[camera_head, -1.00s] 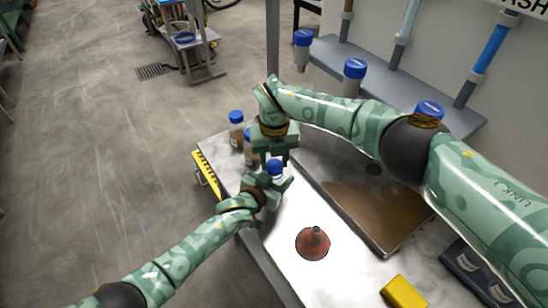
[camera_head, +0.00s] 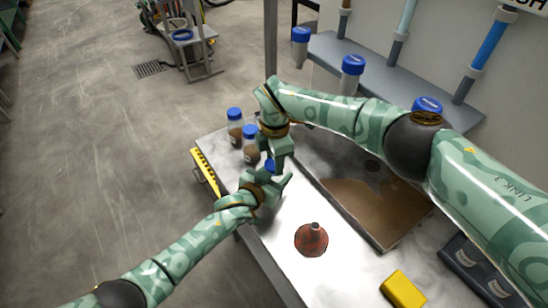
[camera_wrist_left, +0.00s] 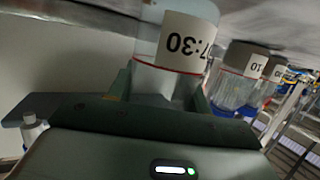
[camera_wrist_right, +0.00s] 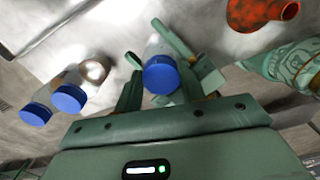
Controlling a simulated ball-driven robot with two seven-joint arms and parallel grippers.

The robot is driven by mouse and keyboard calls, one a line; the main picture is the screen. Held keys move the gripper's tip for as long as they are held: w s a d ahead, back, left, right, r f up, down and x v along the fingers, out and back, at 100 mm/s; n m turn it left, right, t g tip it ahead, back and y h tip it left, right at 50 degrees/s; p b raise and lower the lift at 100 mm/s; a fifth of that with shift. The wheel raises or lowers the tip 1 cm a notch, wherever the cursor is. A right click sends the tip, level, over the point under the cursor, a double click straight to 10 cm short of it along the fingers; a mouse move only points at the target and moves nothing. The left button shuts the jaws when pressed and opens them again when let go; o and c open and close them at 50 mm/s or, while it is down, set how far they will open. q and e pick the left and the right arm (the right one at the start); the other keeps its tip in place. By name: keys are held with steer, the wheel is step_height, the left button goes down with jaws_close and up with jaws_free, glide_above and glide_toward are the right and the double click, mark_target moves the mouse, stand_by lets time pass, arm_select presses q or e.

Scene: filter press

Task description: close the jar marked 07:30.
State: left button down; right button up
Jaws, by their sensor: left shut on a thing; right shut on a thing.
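The jar marked 07:30 (camera_wrist_left: 185,45) is between the fingers of my left gripper (camera_head: 275,182), which is shut on it. Its label shows upside down in the left wrist view. Its blue lid (camera_wrist_right: 161,76) sits at the jar's top, between the fingers of my right gripper (camera_wrist_right: 158,82). My right gripper, also in the head view (camera_head: 277,158), is shut on the lid from above. The lid also shows in the head view (camera_head: 270,166), partly covered by the fingers. The seam between lid and jar is hidden, so I cannot tell how tight it is.
Two other blue-lidded jars (camera_head: 235,128) (camera_head: 251,145) stand close by at the table's back left corner. A red-brown funnel (camera_head: 312,242), a yellow block (camera_head: 403,290) and a shallow tray with brown liquid (camera_head: 380,208) are to the right.

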steer(key=shift+m, duration=0.3)
steer(key=o, duration=1)
steer(key=shift+r, duration=2.25)
